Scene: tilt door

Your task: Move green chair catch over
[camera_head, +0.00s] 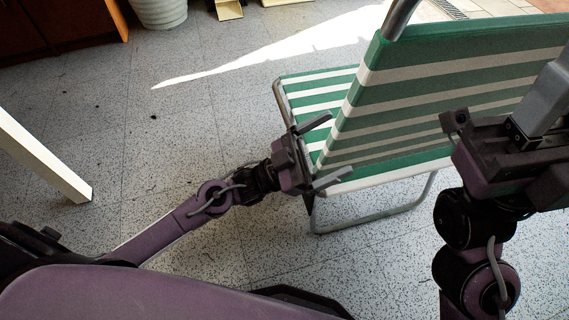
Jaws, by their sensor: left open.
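The green and white striped folding chair (440,90) stands at the upper right on a grey metal tube frame. Its backrest leans up to the right and its seat (318,92) shows behind it on the left. My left gripper (323,150) is open at the backrest's lower left edge, with one finger above and one below. I cannot tell whether the fingers touch the chair. My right gripper (557,80) is at the right edge, in front of the backrest. Its fingertips run out of view, so its opening is unclear. I cannot make out a separate catch.
The speckled tile floor (130,120) is open at left and centre, with a bright sunlit streak. A white leg or post (45,160) stands at the left. A wooden cabinet (60,22) and a pale pot (160,12) are at the back left.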

